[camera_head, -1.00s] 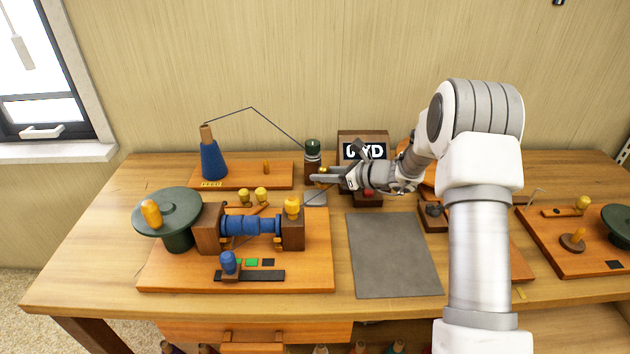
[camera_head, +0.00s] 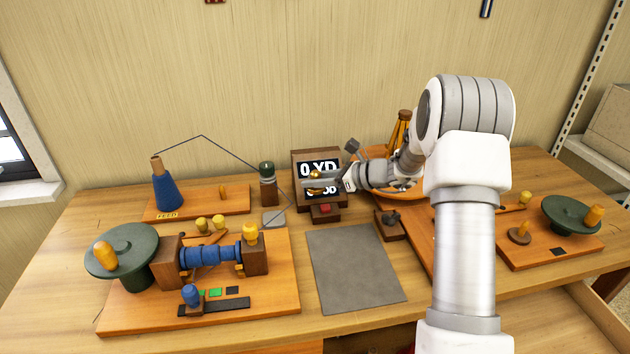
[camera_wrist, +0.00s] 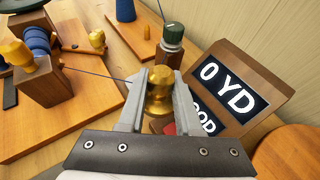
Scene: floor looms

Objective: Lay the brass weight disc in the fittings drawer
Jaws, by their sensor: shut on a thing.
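The brass weight disc (camera_wrist: 159,92), a shiny gold piece with a knob-like top, is between the two fingers of my gripper (camera_wrist: 158,100) in the wrist view. My gripper is shut on it. In the head view the brass piece (camera_head: 315,175) shows at the tip of my gripper (camera_head: 322,184), in front of the yardage display and apparently above the table. An open drawer (camera_head: 588,318) of pale wood shows partly at the lower right of the head view.
The display box (camera_head: 318,155) stands close behind my gripper. A green-topped post (camera_head: 267,184) and blue cone (camera_head: 167,192) are to its left. A winder with a green wheel (camera_head: 122,252) fills the left. A bare grey mat (camera_head: 355,268) lies in the middle.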

